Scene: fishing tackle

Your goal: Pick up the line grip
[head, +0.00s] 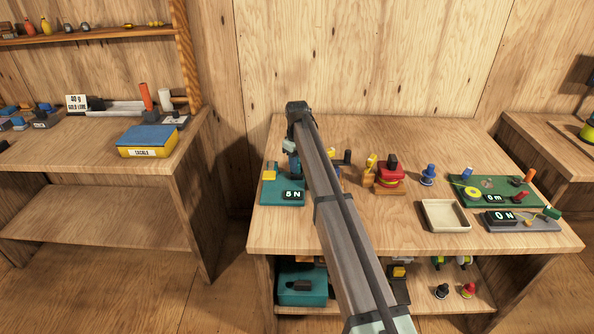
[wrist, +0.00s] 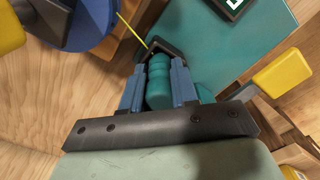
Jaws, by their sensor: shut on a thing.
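In the wrist view, a ridged teal handle, which looks like the line grip (wrist: 159,82), is between the two blue fingers of my gripper (wrist: 158,88). The fingers are shut on it. A dark piece (wrist: 160,46) caps its far end, and a thin yellow line (wrist: 132,30) runs from there toward the upper left. In the head view my gripper (head: 291,162) is over the teal base with the 5 N display (head: 293,195). My arm hides much of this area and the grip. I cannot tell whether the grip touches the base.
A blue round part (wrist: 88,22) and yellow blocks (wrist: 283,72) are close to my gripper. On the bench are a red reel-like piece (head: 391,174), an empty pale tray (head: 446,215) and a green board (head: 495,190).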

